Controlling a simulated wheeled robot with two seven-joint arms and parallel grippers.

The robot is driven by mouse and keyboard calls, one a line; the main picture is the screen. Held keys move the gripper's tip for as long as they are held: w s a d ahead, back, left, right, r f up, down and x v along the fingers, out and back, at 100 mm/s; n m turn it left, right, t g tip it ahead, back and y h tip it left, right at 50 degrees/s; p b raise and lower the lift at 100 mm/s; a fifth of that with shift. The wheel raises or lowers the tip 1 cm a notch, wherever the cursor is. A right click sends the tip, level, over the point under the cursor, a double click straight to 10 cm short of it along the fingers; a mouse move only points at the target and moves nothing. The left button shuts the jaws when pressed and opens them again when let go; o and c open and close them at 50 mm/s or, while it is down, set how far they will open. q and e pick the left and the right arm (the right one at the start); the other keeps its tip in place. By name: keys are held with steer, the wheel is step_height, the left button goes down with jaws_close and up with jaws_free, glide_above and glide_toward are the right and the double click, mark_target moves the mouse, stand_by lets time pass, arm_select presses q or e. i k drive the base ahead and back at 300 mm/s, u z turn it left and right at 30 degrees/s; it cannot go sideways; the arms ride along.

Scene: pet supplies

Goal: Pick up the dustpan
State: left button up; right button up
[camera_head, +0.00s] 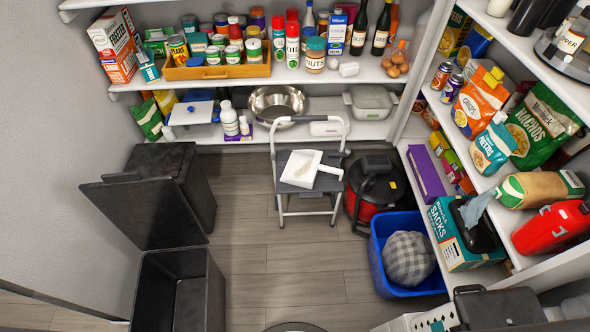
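The white dustpan (309,173) lies on top of a small grey step stool (306,192) in the middle of the floor, against the back shelves. Its pan faces up, and a beige patch shows inside it. Its short handle points to the right, past the stool's right side. Nothing covers the dustpan. Neither of my grippers is in view.
A red and black vacuum (369,190) stands right of the stool. A blue bin (386,219) with a checked cloth ball is in front of it. Black bins (178,291) stand at left. Stocked shelves line the back and right. The floor (305,258) before the stool is clear.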

mark_target(297, 160)
steer(key=i, duration=1.3)
steer(key=z, duration=1.8)
